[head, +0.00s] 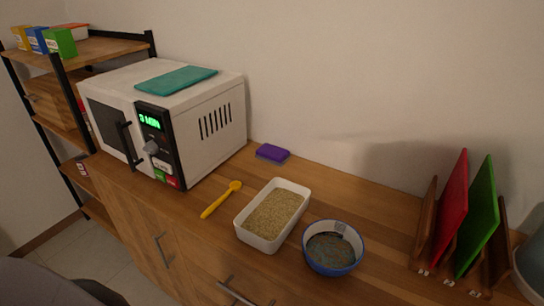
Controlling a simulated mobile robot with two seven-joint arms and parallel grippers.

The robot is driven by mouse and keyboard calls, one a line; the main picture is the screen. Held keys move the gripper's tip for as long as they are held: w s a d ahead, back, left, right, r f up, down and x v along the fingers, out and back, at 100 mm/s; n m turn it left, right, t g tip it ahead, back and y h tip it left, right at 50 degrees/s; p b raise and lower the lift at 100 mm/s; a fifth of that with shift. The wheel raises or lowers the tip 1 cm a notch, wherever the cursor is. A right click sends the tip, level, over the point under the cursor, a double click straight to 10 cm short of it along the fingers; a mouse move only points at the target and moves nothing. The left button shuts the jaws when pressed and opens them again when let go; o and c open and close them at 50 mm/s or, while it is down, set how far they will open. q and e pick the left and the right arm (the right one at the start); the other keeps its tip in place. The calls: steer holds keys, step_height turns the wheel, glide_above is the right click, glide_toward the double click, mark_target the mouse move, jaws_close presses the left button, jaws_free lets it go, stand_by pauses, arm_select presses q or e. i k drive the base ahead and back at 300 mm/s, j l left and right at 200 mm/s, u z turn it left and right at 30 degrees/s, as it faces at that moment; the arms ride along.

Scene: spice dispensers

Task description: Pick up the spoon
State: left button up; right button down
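A yellow spoon (221,199) lies on the wooden counter (333,196) in the head view. Its rounded end points up and to the right, and its handle comes down to the left toward the counter's front edge. It lies between the microwave and a white dish, apart from both. Neither of my grippers shows in the head view, and nothing is holding the spoon.
A white microwave (213,97) stands left of the spoon, with a teal cloth (177,80) on top. A white dish of grains (247,240), a blue bowl (332,264) and a rack with red (451,206) and green boards (478,217) are to the right. A purple sponge (272,153) lies behind.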

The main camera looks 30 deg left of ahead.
mark_target(236, 185)
steer(key=j+u, duration=0.1)
steer(key=u, duration=0.85)
steer(key=l+u, duration=0.1)
steer(key=u, duration=0.2)
